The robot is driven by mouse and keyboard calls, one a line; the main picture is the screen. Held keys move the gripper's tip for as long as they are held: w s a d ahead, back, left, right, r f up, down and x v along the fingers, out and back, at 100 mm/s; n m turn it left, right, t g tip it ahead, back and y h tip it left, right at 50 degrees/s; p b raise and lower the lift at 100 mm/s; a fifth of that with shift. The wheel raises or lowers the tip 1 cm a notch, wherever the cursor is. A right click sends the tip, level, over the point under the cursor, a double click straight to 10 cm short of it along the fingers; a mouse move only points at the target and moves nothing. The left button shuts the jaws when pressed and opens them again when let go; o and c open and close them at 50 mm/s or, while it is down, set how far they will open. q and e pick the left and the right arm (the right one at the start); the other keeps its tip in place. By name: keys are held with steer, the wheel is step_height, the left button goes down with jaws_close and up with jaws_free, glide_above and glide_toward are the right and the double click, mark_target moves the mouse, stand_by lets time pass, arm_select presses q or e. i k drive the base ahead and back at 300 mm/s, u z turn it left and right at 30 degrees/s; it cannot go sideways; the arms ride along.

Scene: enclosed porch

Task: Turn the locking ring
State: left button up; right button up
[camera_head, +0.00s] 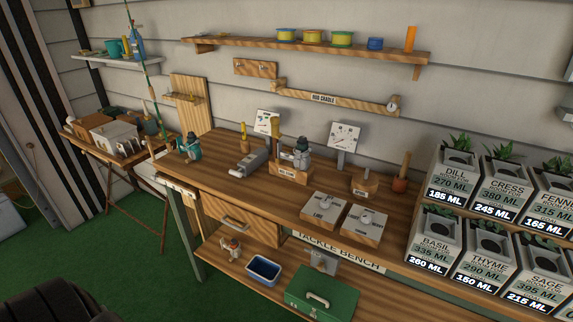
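No part that I can clearly tell as the locking ring shows at this size. On the wooden tackle bench (225,183), a labelled wooden block (288,174) holds a grey and dark reel-like fitting (301,155) and an upright tan piece (276,138). A teal reel-like piece (190,147) stands at the bench's left end, by a thin green rod (140,58) that leans upward. A grey device (249,161) lies left of the block. Neither of my grippers is in view.
Two wooden blocks with grey tops (322,209) sit at the bench front. Labelled planters (453,180) crowd the right side. A green box (322,292) and a blue tray (263,269) rest on the lower shelf. A side table (90,148) stands left. Green floor (120,245) is open at left.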

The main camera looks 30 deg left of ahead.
mark_target(275, 120)
steer(key=z, duration=1.95)
steer(key=k, duration=1)
steer(key=u, duration=1.35)
